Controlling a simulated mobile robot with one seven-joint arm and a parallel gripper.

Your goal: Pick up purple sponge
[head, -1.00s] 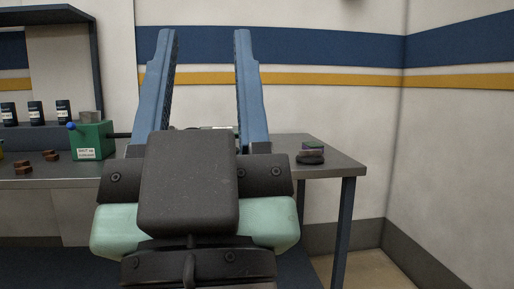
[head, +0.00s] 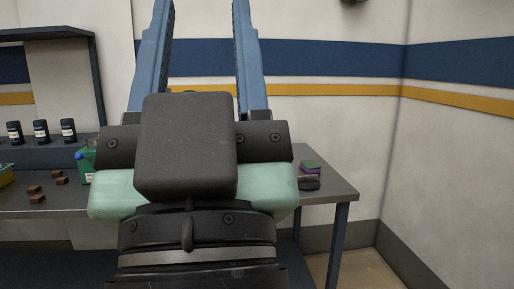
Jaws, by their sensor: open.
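The purple sponge (head: 309,171) is small in the head view, right of my gripper near the table's right end. It has a green top layer. It appears to rest on or against a dark object (head: 309,183); I cannot tell which. My gripper (head: 200,50) is large in the middle of the view, its two blue fingers wide apart and pointing up in the picture. It is open, with nothing seen between the fingers. The fingertips reach the top edge of the picture. The gripper body hides the middle of the table.
The grey table (head: 335,189) ends at the right, with free floor beyond it. A dark shelf frame (head: 97,80) rises at left.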

